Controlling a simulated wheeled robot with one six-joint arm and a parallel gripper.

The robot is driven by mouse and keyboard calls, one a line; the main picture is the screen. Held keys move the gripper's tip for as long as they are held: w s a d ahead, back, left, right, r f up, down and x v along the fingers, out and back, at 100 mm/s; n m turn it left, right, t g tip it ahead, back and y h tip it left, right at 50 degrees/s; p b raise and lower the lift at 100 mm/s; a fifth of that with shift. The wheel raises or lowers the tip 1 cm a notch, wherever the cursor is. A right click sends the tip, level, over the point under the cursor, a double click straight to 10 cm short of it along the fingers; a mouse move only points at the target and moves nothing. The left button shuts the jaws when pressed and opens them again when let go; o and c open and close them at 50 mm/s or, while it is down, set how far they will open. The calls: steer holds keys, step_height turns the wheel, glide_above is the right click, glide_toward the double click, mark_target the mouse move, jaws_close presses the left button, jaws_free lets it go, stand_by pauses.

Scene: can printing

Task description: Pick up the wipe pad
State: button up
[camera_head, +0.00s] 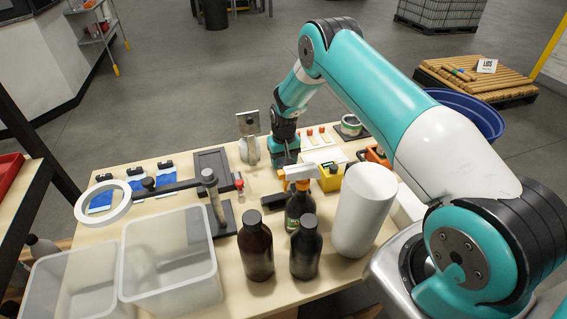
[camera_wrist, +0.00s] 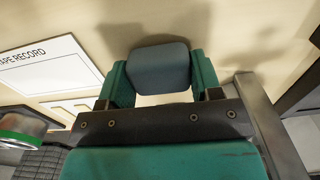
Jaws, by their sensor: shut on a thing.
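The wipe pad (camera_wrist: 158,66) is a dark blue-grey block with rounded corners in the wrist view. My gripper (camera_wrist: 161,80) has its two green fingers on either side of the pad, closed on it. The pad's shadow falls on the pale tabletop behind it; I cannot tell how far above the surface it is. In the head view my gripper (camera_head: 284,160) points down over the back middle of the table, and the pad cannot be made out there.
Below my gripper stand a spray bottle (camera_head: 298,197), brown bottles (camera_head: 256,250) and a white roll (camera_head: 362,210). A ring lamp (camera_head: 103,203) and clear bins (camera_head: 168,258) are left. A tape record sheet (camera_wrist: 45,65) lies left in the wrist view. A tape roll (camera_head: 351,125) is at the back right.

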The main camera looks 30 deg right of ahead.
step_height(320, 180, up, 20)
steer(key=b, duration=0.6)
